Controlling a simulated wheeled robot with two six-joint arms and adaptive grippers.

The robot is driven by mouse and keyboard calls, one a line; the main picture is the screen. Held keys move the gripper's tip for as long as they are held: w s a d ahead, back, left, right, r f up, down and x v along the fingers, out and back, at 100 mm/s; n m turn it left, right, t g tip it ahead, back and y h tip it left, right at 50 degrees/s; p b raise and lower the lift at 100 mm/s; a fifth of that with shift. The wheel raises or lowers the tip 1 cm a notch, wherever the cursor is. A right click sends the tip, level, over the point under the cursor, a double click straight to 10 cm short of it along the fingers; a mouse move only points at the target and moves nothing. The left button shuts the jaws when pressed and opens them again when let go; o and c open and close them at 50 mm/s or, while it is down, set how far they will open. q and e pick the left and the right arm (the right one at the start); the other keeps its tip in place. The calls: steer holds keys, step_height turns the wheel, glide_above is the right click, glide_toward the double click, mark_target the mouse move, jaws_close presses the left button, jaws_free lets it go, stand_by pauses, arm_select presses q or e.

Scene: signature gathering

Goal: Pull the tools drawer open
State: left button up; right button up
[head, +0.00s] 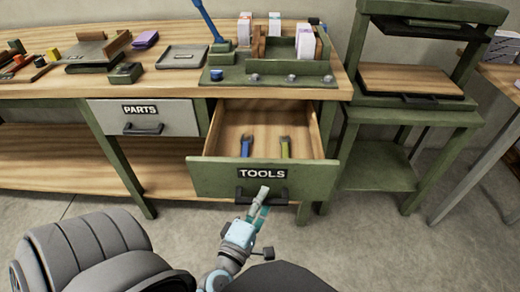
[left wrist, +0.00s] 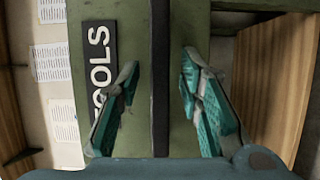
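The green tools drawer (head: 215,178), with its black TOOLS label (head: 262,173), stands pulled out of the workbench. Inside lie a blue tool (head: 246,147) and a yellow-green tool (head: 285,148). Its dark handle (head: 275,199) is on the front below the label. My left gripper (head: 262,194) is at this handle. In the left wrist view, the fingers (left wrist: 160,80) are spread on either side of the black handle bar (left wrist: 160,35), with a gap on both sides. The label (left wrist: 98,70) shows partly behind one finger. My right gripper is not in view.
The shut PARTS drawer (head: 180,120) is to the left. The wooden benchtop (head: 45,85) above holds trays, a green rack (head: 270,75) and small items. A green shelf stand (head: 385,160) is on the right.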

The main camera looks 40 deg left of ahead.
arm_select(q)
steer(key=v, duration=0.7)
steer(key=shift+s, duration=0.15)
steer(key=shift+r, duration=0.1)
